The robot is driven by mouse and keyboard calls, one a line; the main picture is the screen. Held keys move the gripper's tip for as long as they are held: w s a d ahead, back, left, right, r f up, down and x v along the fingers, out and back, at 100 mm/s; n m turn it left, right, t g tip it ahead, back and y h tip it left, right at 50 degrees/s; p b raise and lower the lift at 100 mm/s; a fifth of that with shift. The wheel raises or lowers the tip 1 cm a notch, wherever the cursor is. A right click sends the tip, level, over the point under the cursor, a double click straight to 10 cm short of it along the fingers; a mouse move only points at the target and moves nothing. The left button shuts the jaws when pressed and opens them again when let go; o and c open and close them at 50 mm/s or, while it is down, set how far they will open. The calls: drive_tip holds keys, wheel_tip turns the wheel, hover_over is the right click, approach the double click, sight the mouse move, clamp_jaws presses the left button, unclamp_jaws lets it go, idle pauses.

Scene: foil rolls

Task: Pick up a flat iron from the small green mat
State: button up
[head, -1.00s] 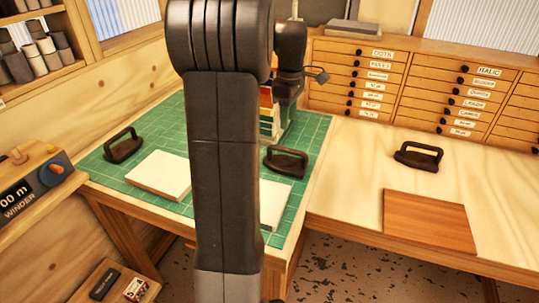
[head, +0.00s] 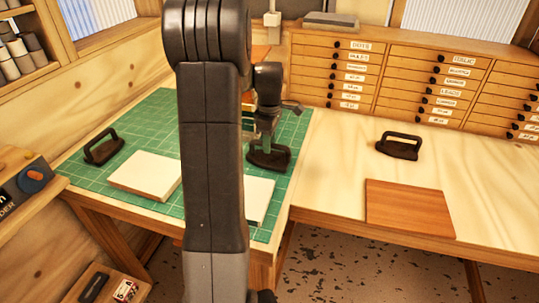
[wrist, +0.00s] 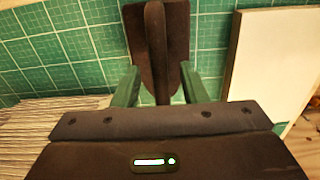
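A dark flat iron (head: 268,160) stands on the green mat (head: 150,125), right of my arm in the head view. My gripper (head: 267,138) is directly over it. In the wrist view, the iron's upright handle (wrist: 155,50) lies between the two green fingertips of my gripper (wrist: 158,86). The fingers are apart, with a gap on each side of the handle. A second flat iron (head: 103,148) stands on the mat's left part. A third flat iron (head: 400,146) stands on the bare wooden table to the right.
A pale board (head: 146,175) lies on the mat, and another pale board (head: 258,198), partly hidden by my arm, lies in front of the gripped area. A brown board (head: 410,208) lies on the right table. Labelled drawers (head: 400,85) line the back. The right tabletop is mostly clear.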

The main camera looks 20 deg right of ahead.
drive_tip(key=shift+f, duration=1.05)
clamp_jaws()
drive_tip(key=shift+w+r, duration=0.1)
drive_tip(key=shift+r, duration=0.05)
idle(0.5)
